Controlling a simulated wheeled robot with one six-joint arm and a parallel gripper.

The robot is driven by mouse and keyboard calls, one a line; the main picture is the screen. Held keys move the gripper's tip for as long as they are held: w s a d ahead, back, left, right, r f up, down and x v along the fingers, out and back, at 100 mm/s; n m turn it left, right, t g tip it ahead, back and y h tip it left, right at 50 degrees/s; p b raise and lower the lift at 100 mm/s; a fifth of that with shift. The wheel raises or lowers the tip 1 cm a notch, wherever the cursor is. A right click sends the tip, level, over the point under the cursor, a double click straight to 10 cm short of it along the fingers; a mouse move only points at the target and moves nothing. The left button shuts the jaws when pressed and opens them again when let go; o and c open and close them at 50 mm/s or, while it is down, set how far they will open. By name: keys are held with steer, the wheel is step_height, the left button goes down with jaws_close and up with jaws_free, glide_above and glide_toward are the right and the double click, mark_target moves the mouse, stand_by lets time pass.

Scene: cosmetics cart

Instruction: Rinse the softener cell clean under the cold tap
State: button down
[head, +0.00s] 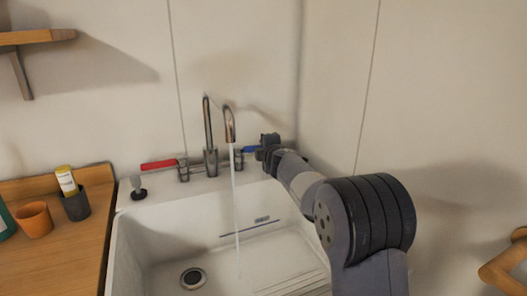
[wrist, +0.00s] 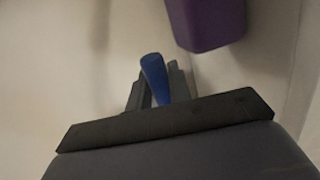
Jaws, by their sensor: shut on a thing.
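My gripper (head: 268,146) is at the right end of the tap, behind the sink. In the wrist view my gripper (wrist: 154,88) is shut on the blue lever (wrist: 154,72) of the cold tap, one finger on each side. A bit of the blue lever (head: 250,149) also shows in the head view. The tap's curved spout (head: 230,124) pours a thin stream of water (head: 235,205) into the white sink (head: 150,238). I cannot make out the softener cell for certain in either view.
The red lever (head: 158,164) is on the tap's left. A small stopper-like item (head: 138,188) stands on the sink's rear left corner. A wooden counter (head: 75,262) holds an orange cup (head: 34,219) and a dark cup (head: 76,205). A purple object (wrist: 210,25) is close beyond my gripper.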

steer(key=s+m+h+b, duration=0.1)
steer(key=h+b, duration=0.1)
steer(key=s+m+h+b, duration=0.1)
steer(key=b, duration=0.1)
steer(key=shift+f+m+t+h, duration=0.2)
steer(key=shift+m+t+h, duration=0.1)
steer(key=shift+m+h, duration=0.1)
steer(key=shift+s+r+m+h+b, duration=0.2)
steer(key=shift+s+m+h+b, duration=0.55)
steer(key=shift+m+h+b, duration=0.4)
steer(key=c, duration=1.3)
jaws_free()
steer(key=shift+c, duration=0.2)
steer(key=shift+s, duration=0.1)
steer(key=v, duration=1)
steer(key=shift+s+b, duration=0.3)
steer(key=shift+a+r, duration=0.15)
